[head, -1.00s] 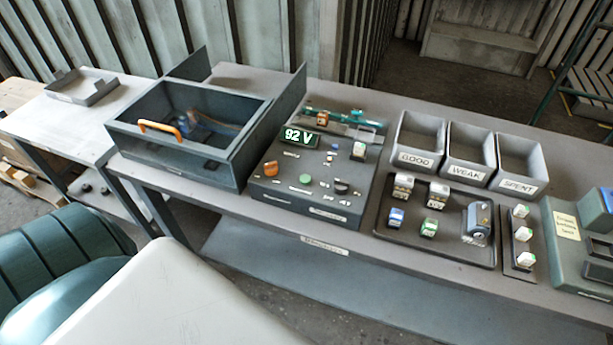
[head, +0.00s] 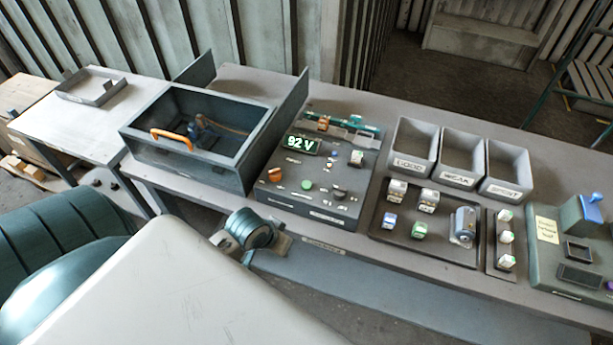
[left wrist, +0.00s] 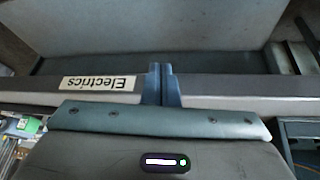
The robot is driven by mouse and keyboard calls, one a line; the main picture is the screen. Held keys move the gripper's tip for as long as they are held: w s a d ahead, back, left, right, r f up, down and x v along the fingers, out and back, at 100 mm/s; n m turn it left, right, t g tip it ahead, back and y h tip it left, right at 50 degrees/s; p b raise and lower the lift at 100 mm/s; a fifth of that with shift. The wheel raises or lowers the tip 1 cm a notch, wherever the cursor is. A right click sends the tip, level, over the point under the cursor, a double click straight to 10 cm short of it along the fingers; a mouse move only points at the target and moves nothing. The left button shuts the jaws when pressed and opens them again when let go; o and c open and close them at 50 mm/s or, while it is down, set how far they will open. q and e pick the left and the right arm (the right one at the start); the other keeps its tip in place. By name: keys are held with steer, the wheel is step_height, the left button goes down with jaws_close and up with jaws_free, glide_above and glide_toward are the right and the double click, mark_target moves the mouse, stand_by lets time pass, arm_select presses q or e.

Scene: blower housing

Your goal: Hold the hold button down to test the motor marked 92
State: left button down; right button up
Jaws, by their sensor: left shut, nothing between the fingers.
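The test console (head: 290,203) stands mid-table, its display (head: 303,144) reading 92 V. It carries a green round button (head: 307,185), an orange knob (head: 275,174) and a dark knob (head: 340,193); I cannot tell which control is the hold button. A small blue motor-like part (head: 205,125) lies in the dark open-topped box with an orange handle (head: 172,136). A grey-blue motor (head: 463,226) lies in the parts tray. No 92 mark is readable on either. My left gripper (left wrist: 162,70) is shut and empty, by the table edge labelled Electrics (left wrist: 100,83). My right gripper is not in view.
Three bins labelled Good (head: 411,165), Weak (head: 458,180) and a third one (head: 507,190) stand behind the parts tray (head: 400,242). A green unit (head: 550,275) is at the right. A side table (head: 75,122) with a shallow tray is at the left.

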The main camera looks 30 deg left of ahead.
arm_select(q)
step_height(320, 180, up, 10)
steer(key=d+h+p, duration=0.1)
steer(key=d, duration=0.1)
steer(key=w+a+r, duration=0.1)
steer(key=w+r, duration=0.1)
steer(key=w, duration=0.1)
steer(key=w+r+t+h, duration=0.1)
steer(key=w+r, duration=0.1)
steer(key=w, duration=0.1)
steer(key=w+a+r+h, duration=0.1)
steer(key=w+r, duration=0.1)
steer(key=w, duration=0.1)
steer(key=shift+a+r+n+t, duration=0.1)
steer(key=shift+a+n+t, duration=0.2)
steer(key=shift+t, duration=0.1)
steer(key=w+a+r+n+h, duration=0.1)
steer(key=w+r, duration=0.2)
steer(key=r, duration=0.2)
steer(key=shift+w+a+t, duration=0.2)
steer(key=shift+a+t, duration=0.05)
steer(key=shift+t, duration=0.05)
steer(key=shift+f, duration=0.1)
steer(key=b, duration=0.8)
glide_above(302, 186)
step_height(302, 186, down, 7)
steer(key=shift+r, duration=0.1)
steer(key=shift+w+f, duration=0.1)
steer(key=shift+f, duration=0.75)
